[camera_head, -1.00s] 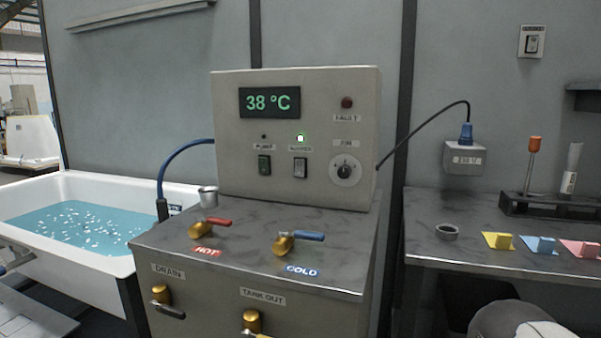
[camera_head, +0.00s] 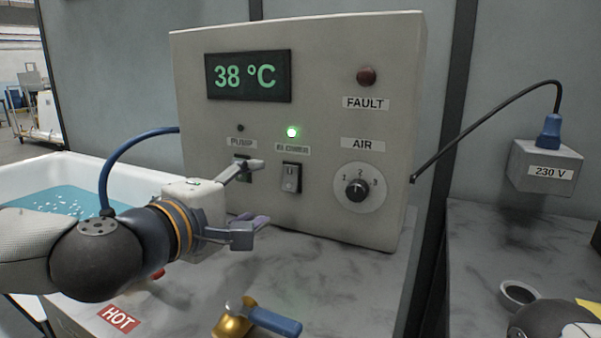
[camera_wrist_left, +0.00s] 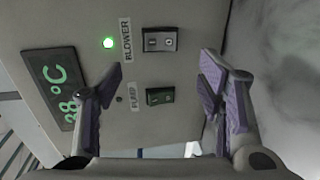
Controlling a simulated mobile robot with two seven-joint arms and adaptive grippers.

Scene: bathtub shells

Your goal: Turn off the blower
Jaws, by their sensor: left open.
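The grey control panel (camera_head: 320,90) carries the blower switch (camera_head: 291,178), a small rocker under a lit green lamp (camera_head: 292,132). The switch also shows in the left wrist view (camera_wrist_left: 155,39), beside its lit lamp (camera_wrist_left: 108,43). My left gripper (camera_head: 257,194) is open and empty, its fingers pointing at the panel, left of the blower switch in the head view. My right gripper is out of view.
The air dial (camera_head: 358,190) is right of the blower switch, and the pump lamp (camera_head: 240,128) is dark. The cold tap (camera_head: 255,318) stands on the counter below. A blue hose (camera_head: 135,143) runs behind my left arm. A 230 V box (camera_head: 545,165) hangs at right.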

